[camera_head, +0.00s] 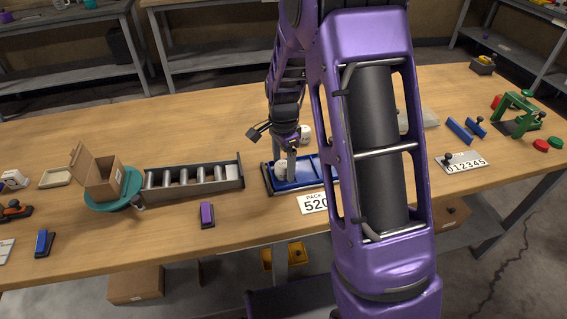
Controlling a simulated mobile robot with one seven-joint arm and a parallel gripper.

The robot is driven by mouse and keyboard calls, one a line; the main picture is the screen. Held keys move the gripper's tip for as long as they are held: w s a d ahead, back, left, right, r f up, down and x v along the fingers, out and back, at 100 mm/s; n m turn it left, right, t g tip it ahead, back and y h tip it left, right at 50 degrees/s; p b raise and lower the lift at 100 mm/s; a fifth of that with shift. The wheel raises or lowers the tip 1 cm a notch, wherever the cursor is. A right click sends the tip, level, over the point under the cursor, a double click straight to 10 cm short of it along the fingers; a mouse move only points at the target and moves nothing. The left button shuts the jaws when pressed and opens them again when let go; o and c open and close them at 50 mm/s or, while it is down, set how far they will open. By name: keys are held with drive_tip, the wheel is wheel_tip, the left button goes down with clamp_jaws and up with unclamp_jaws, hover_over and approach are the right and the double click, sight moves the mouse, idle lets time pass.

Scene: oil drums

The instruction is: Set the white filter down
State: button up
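A small white filter (281,170) is at the left end of the blue tray (312,163), low down at tray level. My gripper (284,163) points down over that end, with its fingers around the filter; it appears shut on it. The fingers and the tray's edge partly hide the filter, so I cannot tell whether it touches the tray floor. Another white rounded item (305,134) stands on the table just behind the tray. My arm hides the tray's right end.
A roller rack (193,180) lies left of the tray, and an open cardboard box (103,179) stands on a teal turntable (118,197). A purple block (207,214) is near the front edge. The table behind the rack is clear.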

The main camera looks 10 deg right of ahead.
sight(284, 163)
drive_tip(key=shift+r, duration=0.15)
wheel_tip(284, 163, up, 12)
drive_tip(key=p, duration=0.1)
idle(0.5)
drive_tip(key=shift+d, duration=0.1)
